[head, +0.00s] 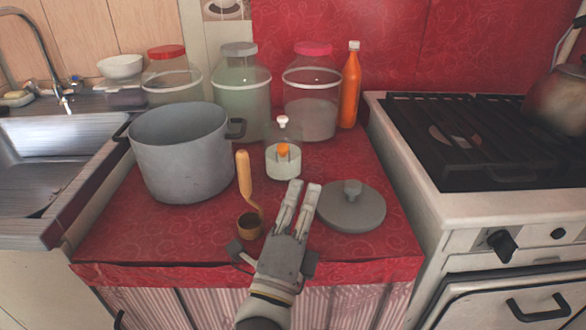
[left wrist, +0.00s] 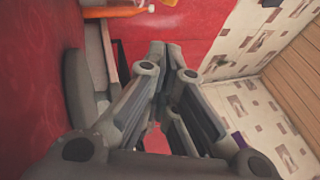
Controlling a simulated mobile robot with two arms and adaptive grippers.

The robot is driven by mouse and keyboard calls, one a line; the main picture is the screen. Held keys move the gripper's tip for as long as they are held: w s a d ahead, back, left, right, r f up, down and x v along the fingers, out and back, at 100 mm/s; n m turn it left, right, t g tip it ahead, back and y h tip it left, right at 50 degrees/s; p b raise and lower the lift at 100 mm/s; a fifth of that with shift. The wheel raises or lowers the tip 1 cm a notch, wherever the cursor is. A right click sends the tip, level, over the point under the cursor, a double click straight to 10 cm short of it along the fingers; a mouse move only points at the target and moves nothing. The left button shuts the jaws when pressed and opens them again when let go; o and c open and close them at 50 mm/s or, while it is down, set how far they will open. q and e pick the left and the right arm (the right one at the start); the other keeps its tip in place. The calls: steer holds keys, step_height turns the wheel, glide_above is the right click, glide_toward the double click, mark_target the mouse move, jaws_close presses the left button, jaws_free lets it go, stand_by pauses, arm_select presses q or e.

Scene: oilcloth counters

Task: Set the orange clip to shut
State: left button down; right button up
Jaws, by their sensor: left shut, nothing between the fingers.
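The orange clip (head: 283,150) shows in the head view on the front of a small clear jar (head: 284,165) with a white knob on top and pale contents. The clip is too small to tell whether it is open or shut. My left gripper (head: 304,186) is in front of the jar and a little to its right, apart from it, with its fingers pointing toward the back of the counter. It is shut and empty. The left wrist view shows its fingers (left wrist: 167,52) close up, and neither clip nor small jar can be made out there. My right gripper is not in view.
A grey pot (head: 180,160) stands left of the jar, with a wooden-handled ladle (head: 244,175) between them. A grey lid (head: 352,210) lies right of my gripper. Large jars (head: 241,95) and an orange bottle (head: 349,90) stand behind. The stove (head: 400,130) is at right.

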arm_select(q)
steer(key=w, duration=0.1)
steer(key=w+r, duration=0.1)
steer(key=w, duration=0.1)
steer(key=shift+w+a+r, duration=0.15)
steer(key=shift+a+r, duration=0.05)
steer(key=shift+a, duration=0.1)
steer(key=shift+w+a+r, duration=0.25)
steer(key=shift+w+a, duration=0.15)
steer(key=shift+w, duration=0.25)
steer(key=shift+r, duration=0.1)
